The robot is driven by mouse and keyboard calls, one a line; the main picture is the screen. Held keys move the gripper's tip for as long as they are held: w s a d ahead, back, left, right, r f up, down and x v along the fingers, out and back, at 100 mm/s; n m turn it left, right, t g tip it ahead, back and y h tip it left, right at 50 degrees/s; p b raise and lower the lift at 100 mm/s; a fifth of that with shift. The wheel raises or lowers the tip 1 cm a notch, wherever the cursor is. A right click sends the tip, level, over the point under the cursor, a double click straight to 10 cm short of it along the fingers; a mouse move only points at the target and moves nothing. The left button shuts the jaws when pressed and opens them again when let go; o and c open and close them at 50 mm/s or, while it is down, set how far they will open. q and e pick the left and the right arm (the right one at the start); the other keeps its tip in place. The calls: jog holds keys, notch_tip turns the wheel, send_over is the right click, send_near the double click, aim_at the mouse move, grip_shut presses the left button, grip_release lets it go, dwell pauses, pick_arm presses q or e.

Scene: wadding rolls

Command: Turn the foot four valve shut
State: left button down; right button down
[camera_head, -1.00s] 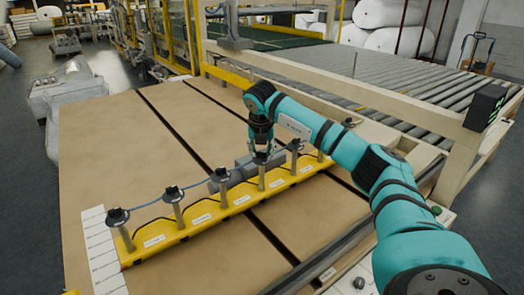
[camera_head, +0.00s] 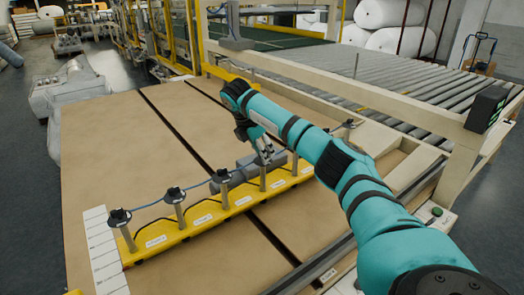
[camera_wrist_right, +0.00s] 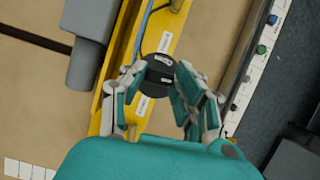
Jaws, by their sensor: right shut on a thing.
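A yellow rail (camera_head: 207,217) lies across the brown boards and carries a row of grey posts with black valve knobs. From the left, the first knob (camera_head: 119,217), second knob (camera_head: 173,194) and third knob (camera_head: 221,175) are clear. My right gripper (camera_head: 265,154) is at the fourth knob and leans over it from the upper left. In the right wrist view, the fourth valve's round black knob (camera_wrist_right: 158,75) sits between the two fingers of the same gripper (camera_wrist_right: 160,82), which is shut on it. My forearm hides part of the row beyond. Rail labels are unreadable. My left gripper is not in view.
A grey cylinder (camera_head: 243,169) lies behind the rail near the gripped valve. A thin blue hose (camera_head: 147,204) runs between the posts. A white label strip (camera_head: 105,255) is at the rail's left end. Boards (camera_head: 120,150) behind the rail are clear.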

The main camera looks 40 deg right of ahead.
jog(key=shift+r+m, duration=0.1)
jog(key=shift+m, duration=0.4)
jog(key=c, duration=1)
grip_release()
jog(key=v, duration=1.2)
jog(key=shift+w, duration=0.25)
